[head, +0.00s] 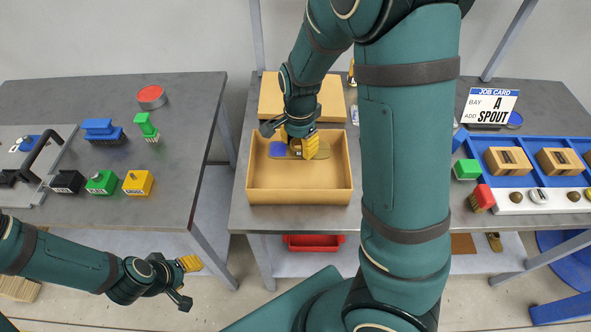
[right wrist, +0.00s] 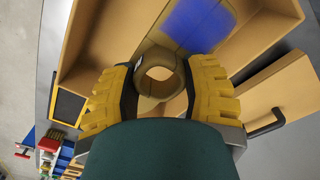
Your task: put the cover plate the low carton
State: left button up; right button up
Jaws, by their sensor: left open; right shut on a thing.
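The low carton (head: 300,198) is an open tan box at the front of the middle table. The cover plate is a brown piece with a blue patch (head: 278,149), seen within the carton's outline near its back wall. My right gripper (head: 297,148) is above it. In the right wrist view the yellow fingers (right wrist: 160,90) are shut on the plate's ring-shaped part (right wrist: 158,72), and carton walls (right wrist: 72,45) show around it. I cannot tell whether the plate touches the carton floor. My left gripper (head: 188,282) is open and empty, in front of the left table.
Another tan box (head: 271,97) stands right behind the carton. A blue tray (head: 473,150) with wooden blocks and a job card (head: 490,105) are at right. Several coloured blocks (head: 137,183) and a red-topped tin (head: 151,96) are on the left table. A red bin (head: 313,243) sits below.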

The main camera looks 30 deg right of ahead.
aim_at(299, 172)
notch_tip(299, 172, down, 9)
jog(key=b, duration=0.2)
jog(key=shift+b, duration=0.3)
jog(key=shift+f, duration=0.1)
jog(key=shift+f, duration=0.15)
jog(key=o, duration=1.3)
notch_tip(299, 172, up, 12)
jog(key=p, duration=0.4)
jog(key=shift+r, duration=0.25)
jog(key=shift+s, duration=0.1)
